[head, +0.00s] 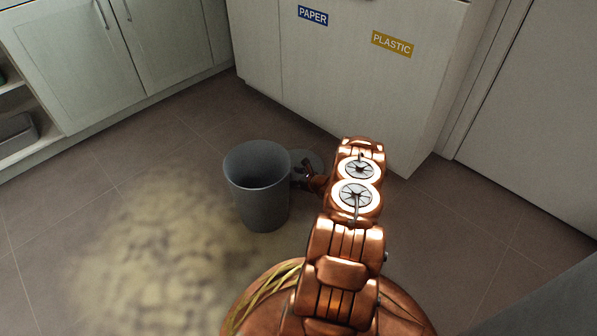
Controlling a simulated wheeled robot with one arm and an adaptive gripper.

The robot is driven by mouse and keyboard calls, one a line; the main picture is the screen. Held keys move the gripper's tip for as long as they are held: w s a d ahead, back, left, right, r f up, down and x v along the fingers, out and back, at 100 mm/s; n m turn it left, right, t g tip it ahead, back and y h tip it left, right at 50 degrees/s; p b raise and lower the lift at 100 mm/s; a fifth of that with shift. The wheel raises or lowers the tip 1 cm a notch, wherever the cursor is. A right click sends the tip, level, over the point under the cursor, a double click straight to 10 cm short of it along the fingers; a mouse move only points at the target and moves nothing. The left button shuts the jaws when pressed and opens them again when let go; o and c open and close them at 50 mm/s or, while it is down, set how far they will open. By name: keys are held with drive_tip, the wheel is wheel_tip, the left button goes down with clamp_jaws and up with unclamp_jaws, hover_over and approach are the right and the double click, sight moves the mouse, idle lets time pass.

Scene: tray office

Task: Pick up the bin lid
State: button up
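A grey round bin (257,203) stands upright and open on the tiled floor. A flat grey disc that looks like the bin lid (312,158) shows just right of the bin, partly hidden by my arm and gripper. My gripper (300,177) is at the end of my copper arm, between the bin's right side and the disc. Its fingers are small, dark and partly hidden, so I cannot tell whether they are open or shut. I also cannot tell whether they touch the lid or the bin, or whether the lid lies on the floor.
A yellowish mottled patch (150,245) covers the floor left of the bin. A pale cabinet labelled PAPER (313,16) and PLASTIC (392,44) stands close behind. More cabinets (150,45) and an open shelf (15,135) are at the left, with a door (535,120) at the right.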

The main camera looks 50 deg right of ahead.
drive_tip(key=shift+w+f, duration=0.2)
drive_tip(key=shift+w, duration=0.45)
clamp_jaws()
